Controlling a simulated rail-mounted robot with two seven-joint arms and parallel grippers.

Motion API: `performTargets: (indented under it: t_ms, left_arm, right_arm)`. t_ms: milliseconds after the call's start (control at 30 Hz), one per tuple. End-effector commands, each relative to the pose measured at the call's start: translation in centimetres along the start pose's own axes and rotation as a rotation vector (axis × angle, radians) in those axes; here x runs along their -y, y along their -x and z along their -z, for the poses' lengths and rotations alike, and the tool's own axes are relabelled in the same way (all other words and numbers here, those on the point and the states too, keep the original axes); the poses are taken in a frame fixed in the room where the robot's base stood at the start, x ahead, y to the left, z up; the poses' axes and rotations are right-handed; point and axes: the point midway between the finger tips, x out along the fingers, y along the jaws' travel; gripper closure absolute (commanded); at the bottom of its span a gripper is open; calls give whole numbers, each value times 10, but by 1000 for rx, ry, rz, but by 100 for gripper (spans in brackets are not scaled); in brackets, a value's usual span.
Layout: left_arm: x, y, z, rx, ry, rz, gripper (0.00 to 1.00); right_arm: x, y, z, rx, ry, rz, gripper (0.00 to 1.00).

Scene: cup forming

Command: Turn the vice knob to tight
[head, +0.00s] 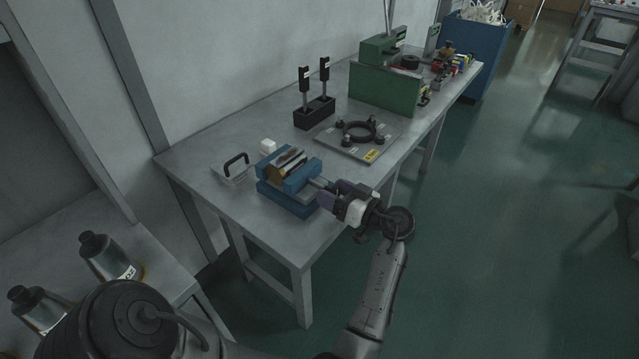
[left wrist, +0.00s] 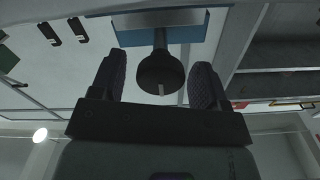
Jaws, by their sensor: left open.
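The blue vice (head: 288,203) stands at the front right edge of the metal table. A brownish piece (head: 275,173) sits between its jaws. My left gripper (head: 330,192) is at the vice's right side, at the end of its screw shaft, and covers the knob in the head view. In the left wrist view the dark round vice knob (left wrist: 160,72) with a small pale mark is between the two spread fingers of my left gripper (left wrist: 157,82), with gaps on both sides. The blue vice body (left wrist: 190,32) is behind it. My right gripper is not in view.
A plate with a black handle (head: 235,170) and a small white block (head: 268,146) lie behind the vice. A plate with a black ring (head: 360,133), a black two-post stand (head: 314,113) and a green machine (head: 385,85) stand farther along.

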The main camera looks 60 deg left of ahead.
Motion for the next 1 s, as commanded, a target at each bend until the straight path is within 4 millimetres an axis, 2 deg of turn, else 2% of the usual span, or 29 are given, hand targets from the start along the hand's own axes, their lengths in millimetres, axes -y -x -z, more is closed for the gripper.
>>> performTargets:
  t_ms: [200,600,1000]
  left_arm:
    - [-3,-10,1,-3,-1,-10,31]
    - [-4,-13,0,-4,0,-14,31]
    - [-4,-13,0,-4,0,-14,69]
  right_arm:
    - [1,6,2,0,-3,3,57]
    - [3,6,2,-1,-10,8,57]
    - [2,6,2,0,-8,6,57]
